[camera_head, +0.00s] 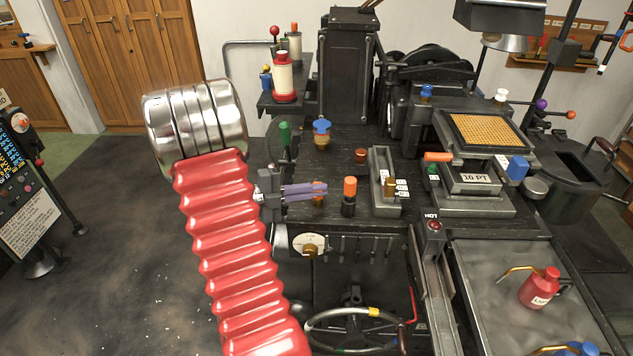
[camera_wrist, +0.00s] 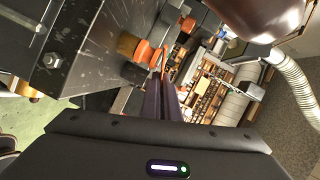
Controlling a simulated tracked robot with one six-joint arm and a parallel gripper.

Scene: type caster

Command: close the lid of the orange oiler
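The orange oiler shows in the wrist view (camera_wrist: 141,51) as a small orange and brass fitting on the dark machine. A thin orange piece (camera_wrist: 164,60), seen edge-on beside it, looks like its raised lid. In the head view a small brass and orange part (camera_head: 318,201), probably the same oiler, is mostly hidden behind my fingers. My gripper (camera_head: 326,189) reaches in from the left with its purple fingers together and nothing visible between them. In the wrist view its fingertips (camera_wrist: 164,79) are close to the thin orange piece; I cannot tell whether they touch.
A black post with an orange top (camera_head: 349,196) stands just right of my fingers. A blue-topped brass oiler (camera_head: 321,134) stands farther back. A dark metal holder (camera_head: 388,184) is to the right. A handwheel (camera_head: 355,330) sits below the machine's front edge.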

